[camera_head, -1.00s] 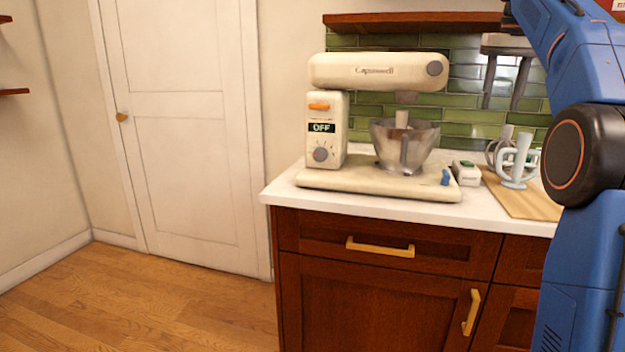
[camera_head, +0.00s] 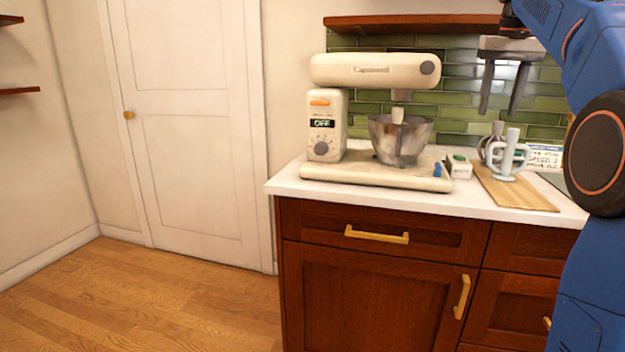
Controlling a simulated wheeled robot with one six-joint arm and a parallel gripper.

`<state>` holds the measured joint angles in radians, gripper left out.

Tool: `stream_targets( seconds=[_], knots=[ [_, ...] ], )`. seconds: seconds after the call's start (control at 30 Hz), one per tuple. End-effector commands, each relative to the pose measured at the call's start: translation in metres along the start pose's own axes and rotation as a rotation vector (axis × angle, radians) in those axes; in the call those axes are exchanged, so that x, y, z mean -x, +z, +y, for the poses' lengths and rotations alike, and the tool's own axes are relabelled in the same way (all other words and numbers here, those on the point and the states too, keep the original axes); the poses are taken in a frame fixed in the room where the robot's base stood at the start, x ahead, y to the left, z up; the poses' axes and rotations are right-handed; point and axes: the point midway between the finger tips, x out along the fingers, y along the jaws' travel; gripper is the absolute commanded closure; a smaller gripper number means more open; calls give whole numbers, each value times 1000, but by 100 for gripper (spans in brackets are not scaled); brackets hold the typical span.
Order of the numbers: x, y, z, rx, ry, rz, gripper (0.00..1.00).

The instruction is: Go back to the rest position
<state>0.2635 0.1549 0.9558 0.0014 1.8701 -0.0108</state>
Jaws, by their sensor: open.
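My gripper (camera_head: 500,110) hangs at the upper right, pointing down, with its two dark fingers apart and nothing between them. It is above the counter, over the area of the mixer attachments and wooden board. My blue arm runs along the right edge and hides part of the counter there. A cream stand mixer (camera_head: 376,68) stands on the counter to the left of the gripper, its display reading OFF. A metal bowl (camera_head: 400,138) sits under the mixer head.
The white counter (camera_head: 400,196) holds a wooden board (camera_head: 515,192), a pale blue attachment (camera_head: 507,160), a metal whisk (camera_head: 489,150) and a small white box (camera_head: 459,166). A wooden shelf (camera_head: 410,23) is above. Wooden floor (camera_head: 150,295) is clear before a white door (camera_head: 185,120).

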Motion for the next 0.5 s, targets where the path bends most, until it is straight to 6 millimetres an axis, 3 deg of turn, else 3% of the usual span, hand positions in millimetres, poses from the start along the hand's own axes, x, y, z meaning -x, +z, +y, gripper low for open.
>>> stream_targets(
  seconds=[0.23, 0.5],
  knots=[
    [-12, 39, -18, 29, -5, 27, 56],
    [-47, 109, -40, 74, -14, 72, 56]
  ],
)
